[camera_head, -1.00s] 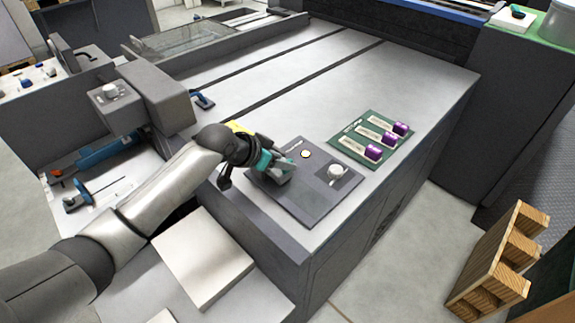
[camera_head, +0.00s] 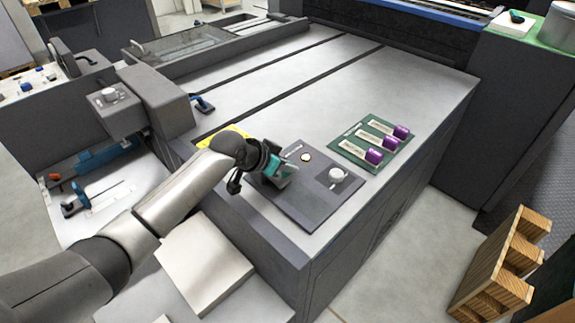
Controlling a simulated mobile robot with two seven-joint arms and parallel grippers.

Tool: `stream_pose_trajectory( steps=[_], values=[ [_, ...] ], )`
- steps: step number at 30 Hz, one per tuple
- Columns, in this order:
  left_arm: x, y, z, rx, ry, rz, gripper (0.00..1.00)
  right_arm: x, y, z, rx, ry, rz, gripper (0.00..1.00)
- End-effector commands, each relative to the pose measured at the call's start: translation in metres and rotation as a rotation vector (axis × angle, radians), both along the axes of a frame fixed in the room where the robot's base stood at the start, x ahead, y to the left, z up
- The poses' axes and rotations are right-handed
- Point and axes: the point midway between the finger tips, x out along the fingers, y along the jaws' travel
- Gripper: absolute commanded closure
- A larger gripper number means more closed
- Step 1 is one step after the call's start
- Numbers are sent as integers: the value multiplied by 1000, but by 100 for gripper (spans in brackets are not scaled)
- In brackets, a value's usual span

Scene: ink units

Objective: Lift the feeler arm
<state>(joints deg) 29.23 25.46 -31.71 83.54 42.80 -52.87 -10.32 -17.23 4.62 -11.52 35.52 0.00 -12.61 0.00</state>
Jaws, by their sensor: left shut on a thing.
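My left gripper (camera_head: 281,172) has teal fingers and reaches over the left part of a dark grey plate (camera_head: 305,203) on the machine's near corner. Its jaws are shut on a small part at the plate, which I take to be the feeler arm. The fingers and wrist hide nearly all of that part, so its shape and tilt cannot be told. A round light button (camera_head: 306,157) and a white knob (camera_head: 336,175) are on the same plate, right of the gripper. My right gripper is out of view.
A green board (camera_head: 352,147) with several purple-ended cylinders lies right of the plate. A yellow piece (camera_head: 233,130) shows behind my wrist. A pale block (camera_head: 205,265) stands below my forearm. A wooden pallet (camera_head: 502,265) stands at right. The machine top beyond is clear.

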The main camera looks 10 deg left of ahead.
Motion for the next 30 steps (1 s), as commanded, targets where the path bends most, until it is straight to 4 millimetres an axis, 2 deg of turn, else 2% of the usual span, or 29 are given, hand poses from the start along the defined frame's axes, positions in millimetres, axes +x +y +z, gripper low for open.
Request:
stream_pose_trajectory(
  steps=[3,30],
  values=[
    [0,0,0,1,0,1,100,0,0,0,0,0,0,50],
    [0,1,0,2,1,1,100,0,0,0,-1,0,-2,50]
  ],
)
